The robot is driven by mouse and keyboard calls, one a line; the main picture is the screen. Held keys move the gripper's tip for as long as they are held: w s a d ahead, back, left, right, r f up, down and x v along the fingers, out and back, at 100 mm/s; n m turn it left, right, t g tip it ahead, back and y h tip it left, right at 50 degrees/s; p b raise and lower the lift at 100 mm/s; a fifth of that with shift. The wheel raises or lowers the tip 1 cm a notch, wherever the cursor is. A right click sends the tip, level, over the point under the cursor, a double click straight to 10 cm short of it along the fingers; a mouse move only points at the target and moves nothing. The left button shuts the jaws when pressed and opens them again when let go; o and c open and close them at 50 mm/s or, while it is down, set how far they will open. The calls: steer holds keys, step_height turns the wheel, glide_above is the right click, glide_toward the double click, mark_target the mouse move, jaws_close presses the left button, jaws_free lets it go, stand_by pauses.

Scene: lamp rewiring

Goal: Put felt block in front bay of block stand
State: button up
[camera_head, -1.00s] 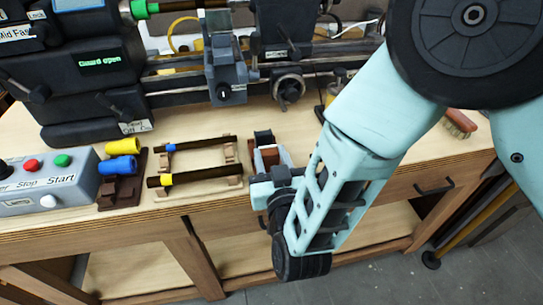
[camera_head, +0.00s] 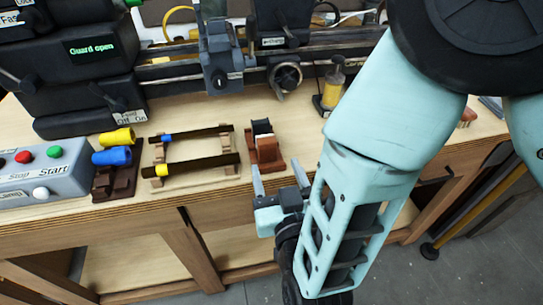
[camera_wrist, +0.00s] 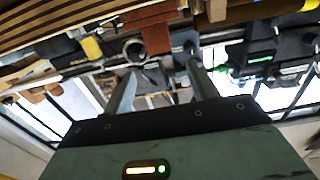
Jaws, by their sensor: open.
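The brown block stand (camera_head: 268,157) sits near the front edge of the bench, right of the two-bar rack. A dark block with a pale side (camera_head: 262,128) stands upright in its back part. I cannot tell for sure whether this is the felt block, or whether the front bay holds anything. My gripper (camera_head: 279,176) is open, just in front of the bench edge and apart from the stand, with its fingers pointing up toward it. In the wrist view, the gripper's two fingers (camera_wrist: 160,70) are spread with nothing held between them. A red-brown piece, likely the stand (camera_wrist: 156,38), shows beyond them.
A rack with two dark bars (camera_head: 190,168) lies left of the stand. A brown holder with yellow and blue pieces (camera_head: 117,178) and a grey button box (camera_head: 45,172) are farther left. The lathe (camera_head: 205,72) runs along the back.

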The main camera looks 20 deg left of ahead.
steer(key=shift+b+v, duration=0.3)
steer(key=shift+v, duration=2.05)
steer(key=shift+w, duration=0.15)
steer(key=s+d+r+g+h, duration=0.2)
steer(key=d+g+h, duration=0.1)
steer(key=d+g, duration=0.2)
steer(key=s+d+r+n+g+h, duration=0.1)
steer(key=d+g, duration=0.4)
steer(key=d, duration=0.5)
steer(key=s+d+r+g+h, duration=0.3)
steer(key=d+g+h, duration=0.1)
steer(key=d, duration=0.3)
steer(key=shift+g+h, duration=0.3)
steer(key=shift+g, duration=0.4)
steer(key=shift+s+d+r, duration=0.1)
steer(key=shift+d+r, duration=0.05)
step_height(320, 180, up, 3)
steer(key=p, duration=0.2)
steer(key=shift+p, duration=0.35)
